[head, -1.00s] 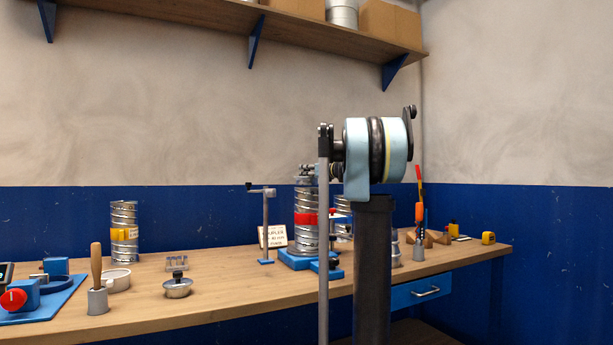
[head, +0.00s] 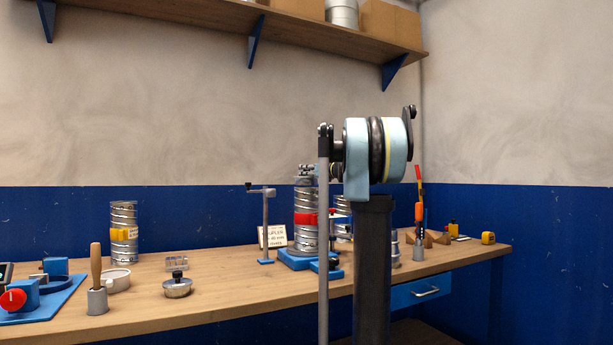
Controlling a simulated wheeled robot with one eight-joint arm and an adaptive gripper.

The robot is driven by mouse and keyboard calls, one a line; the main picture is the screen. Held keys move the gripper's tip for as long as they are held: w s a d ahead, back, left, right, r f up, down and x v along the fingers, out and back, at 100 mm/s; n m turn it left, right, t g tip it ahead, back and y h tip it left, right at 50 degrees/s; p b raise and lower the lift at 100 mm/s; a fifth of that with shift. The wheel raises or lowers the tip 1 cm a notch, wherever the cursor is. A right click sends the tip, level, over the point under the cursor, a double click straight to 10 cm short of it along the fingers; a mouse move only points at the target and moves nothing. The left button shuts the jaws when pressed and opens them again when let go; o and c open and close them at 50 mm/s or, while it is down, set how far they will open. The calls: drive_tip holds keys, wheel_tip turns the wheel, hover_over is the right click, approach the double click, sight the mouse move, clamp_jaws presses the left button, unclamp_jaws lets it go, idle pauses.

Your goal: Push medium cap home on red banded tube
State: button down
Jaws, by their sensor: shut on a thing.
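The red banded tube (head: 305,236) is a ribbed silver spiral duct standing upright in a blue holder (head: 298,260) on the bench. Its red band (head: 304,218) is around the middle. My gripper (head: 306,171) shows small and dark at the tube's top, partly hidden by my own arm. It is shut on the medium cap (head: 304,181), of which only a little shows at the tube's mouth. I cannot tell how far the cap sits in the tube.
A yellow-banded tube (head: 123,240) stands at the back left. A stand (head: 266,228) and a sign (head: 277,236) are left of the red banded tube.

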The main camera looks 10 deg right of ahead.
sight(307, 180)
drive_tip(key=shift+f, duration=1.9)
drive_tip(key=c, duration=1.2)
unclamp_jaws()
drive_tip(key=shift+c, duration=0.2)
drive_tip(key=v, duration=1.2)
drive_tip(key=shift+f, duration=0.15)
